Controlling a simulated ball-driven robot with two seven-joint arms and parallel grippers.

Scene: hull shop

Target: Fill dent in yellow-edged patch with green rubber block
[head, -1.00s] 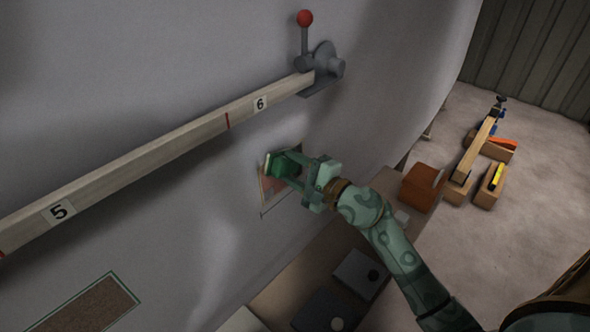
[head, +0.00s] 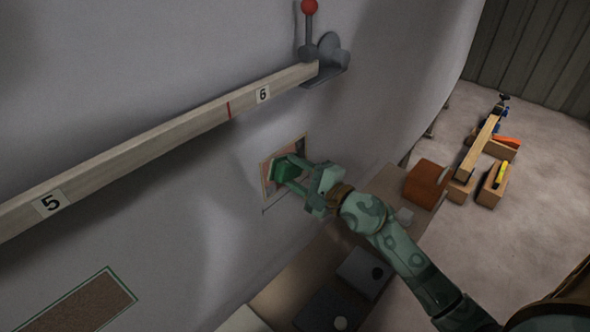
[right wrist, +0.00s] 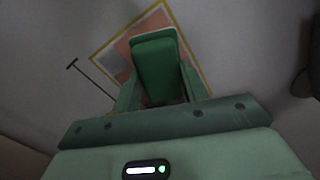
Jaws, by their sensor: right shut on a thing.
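The yellow-edged patch (right wrist: 112,57) is on the grey hull wall, with pinkish and grey areas inside its edge. It also shows in the head view (head: 300,147), partly hidden by my gripper. My right gripper (head: 297,175) is shut on the green rubber block (head: 283,171) and holds it in front of the patch. In the right wrist view the block (right wrist: 158,68) covers the middle of the patch. I cannot tell whether the block touches the wall, and the dent itself is not clear. My left gripper is not in view.
A wooden batten (head: 150,137) marked 5 and 6 runs above the patch to a clamp with a red knob (head: 309,7). A green-edged brown patch (head: 85,302) is lower left. A bench with an orange-brown block (head: 426,184) and dark boxes (head: 363,272) lies below.

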